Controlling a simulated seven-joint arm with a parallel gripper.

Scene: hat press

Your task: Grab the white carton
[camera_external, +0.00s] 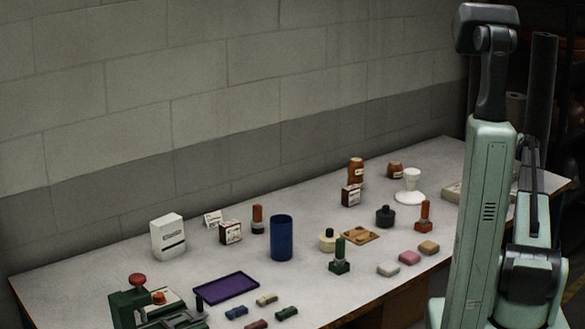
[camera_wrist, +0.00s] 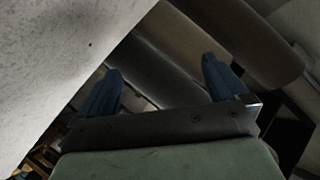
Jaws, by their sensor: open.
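The white carton (camera_external: 168,238) stands upright on the table at the left, near the wall, with dark print on its front. It does not show in the wrist view. My gripper (camera_wrist: 162,72) is open and empty in the wrist view, its two blue fingers wide apart. It points past the table edge, with nothing between the fingers. In the external view my arm is at the far right, far from the carton, and I cannot make out the fingers there.
A small printed box (camera_external: 230,232) and a white card (camera_external: 213,219) stand right of the carton. A blue cylinder (camera_external: 281,238) is further right. A purple tray (camera_external: 227,286) and a green press (camera_external: 140,303) lie in front. The grey table (camera_external: 90,262) is bare left of the carton.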

